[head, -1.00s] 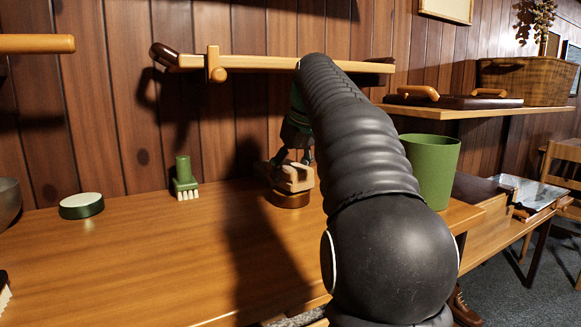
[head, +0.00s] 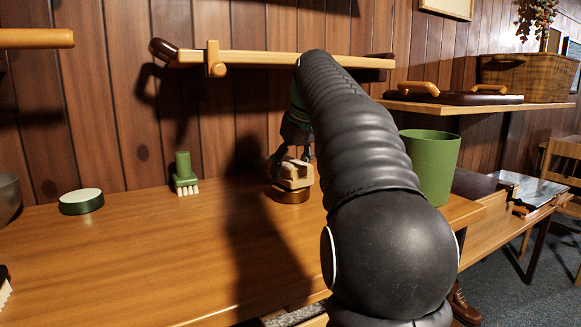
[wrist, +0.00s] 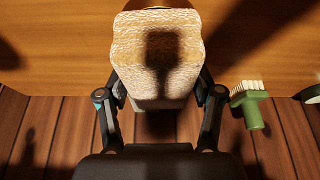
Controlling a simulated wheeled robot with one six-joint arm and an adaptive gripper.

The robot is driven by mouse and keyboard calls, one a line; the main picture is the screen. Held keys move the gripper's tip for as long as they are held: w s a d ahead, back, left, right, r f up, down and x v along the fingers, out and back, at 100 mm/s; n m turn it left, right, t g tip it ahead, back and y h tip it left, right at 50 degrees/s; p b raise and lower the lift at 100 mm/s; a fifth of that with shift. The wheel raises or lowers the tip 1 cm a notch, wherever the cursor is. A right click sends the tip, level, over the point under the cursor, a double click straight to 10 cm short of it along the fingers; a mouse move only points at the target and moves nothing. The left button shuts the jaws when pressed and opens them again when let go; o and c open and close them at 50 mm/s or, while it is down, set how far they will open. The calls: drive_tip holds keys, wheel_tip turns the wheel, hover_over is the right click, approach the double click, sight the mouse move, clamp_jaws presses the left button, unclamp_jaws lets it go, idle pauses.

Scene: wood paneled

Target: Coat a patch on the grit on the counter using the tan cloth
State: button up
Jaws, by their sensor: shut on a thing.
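The tan cloth (wrist: 130,50) is a pale, mottled, folded pad in the wrist view, with a dark shadow across its middle. My gripper (wrist: 162,97) is shut on it, one finger at each side. In the head view my gripper (head: 291,160) points down at the back of the counter (head: 130,255), and the cloth (head: 296,174) hangs below its fingers. A round brown, low dish or tin (head: 291,195) sits directly under the cloth; whether they touch, I cannot tell. I cannot make out any grit on the counter; my arm hides part of it.
A green brush (head: 184,175) stands near the wall; it also shows in the wrist view (wrist: 252,108). A round green tin (head: 81,203) is at left, a green cup (head: 432,165) at right. A wooden rail (head: 270,62) runs above.

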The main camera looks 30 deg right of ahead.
sight(286, 159)
drive_tip(key=shift+f, duration=0.45)
idle(1.6)
drive_tip(key=shift+r+p, duration=0.6)
drive_tip(key=shift+r, duration=3)
